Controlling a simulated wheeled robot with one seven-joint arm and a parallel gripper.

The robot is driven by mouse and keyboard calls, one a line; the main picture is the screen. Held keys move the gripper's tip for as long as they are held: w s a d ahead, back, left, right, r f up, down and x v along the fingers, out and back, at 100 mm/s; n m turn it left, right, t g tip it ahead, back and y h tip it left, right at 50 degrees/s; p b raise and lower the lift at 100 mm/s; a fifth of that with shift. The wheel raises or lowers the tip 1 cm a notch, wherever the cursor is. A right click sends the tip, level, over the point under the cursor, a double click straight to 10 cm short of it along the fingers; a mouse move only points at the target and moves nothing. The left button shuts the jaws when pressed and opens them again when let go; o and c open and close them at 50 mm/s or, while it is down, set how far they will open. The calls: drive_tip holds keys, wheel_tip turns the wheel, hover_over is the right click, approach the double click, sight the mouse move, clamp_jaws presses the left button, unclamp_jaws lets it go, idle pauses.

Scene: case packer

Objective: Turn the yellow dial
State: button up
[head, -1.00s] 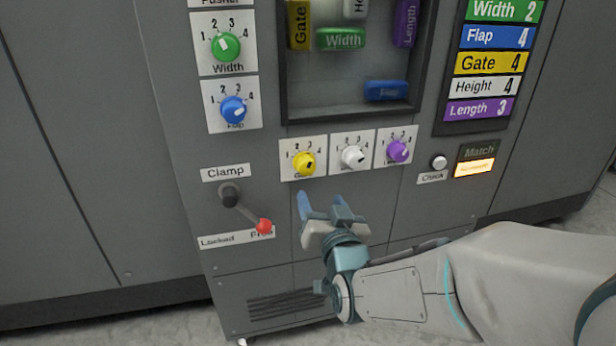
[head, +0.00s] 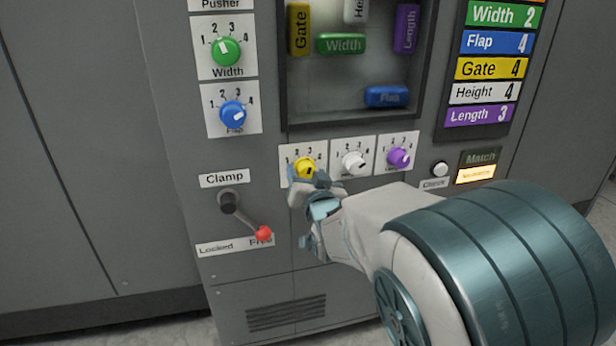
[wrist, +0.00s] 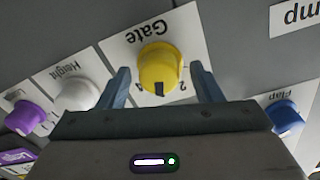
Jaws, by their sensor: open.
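The yellow dial (head: 304,169), on a white plate with numbers around it, is in the lower row of the panel in the head view. In the wrist view the yellow dial (wrist: 160,70) is upside down under the label Gate, with a dark pointer mark on its knob. My gripper (head: 305,178) is at the dial in the head view, partly covering its plate. In the wrist view my gripper (wrist: 161,88) is open, with one blue finger on each side of the dial and a gap visible on both sides.
The white dial (head: 354,162) and purple dial (head: 398,158) are close on the right. The green dial (head: 226,51) and blue dial (head: 233,114) are above left. The red-tipped clamp lever (head: 263,233) is below left. The display (head: 497,68) shows Gate 4.

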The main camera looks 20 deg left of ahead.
drive_tip(key=c, duration=1)
drive_tip(key=shift+f+m+b, duration=0.1)
drive_tip(key=shift+m+b, duration=0.2)
drive_tip(key=shift+b, duration=0.2)
drive_tip(key=m+b, duration=0.2)
drive_tip(key=b, duration=0.1)
drive_tip(key=shift+d+f+m+b, duration=0.1)
drive_tip(key=shift+f+m+b, duration=0.05)
drive_tip(key=shift+m+b, duration=0.25)
drive_tip(key=m+b, duration=0.3)
drive_tip(key=b, duration=0.1)
drive_tip(key=shift+m+b, duration=0.45)
drive_tip(key=shift+m, duration=0.15)
drive_tip(key=shift+r, duration=0.25)
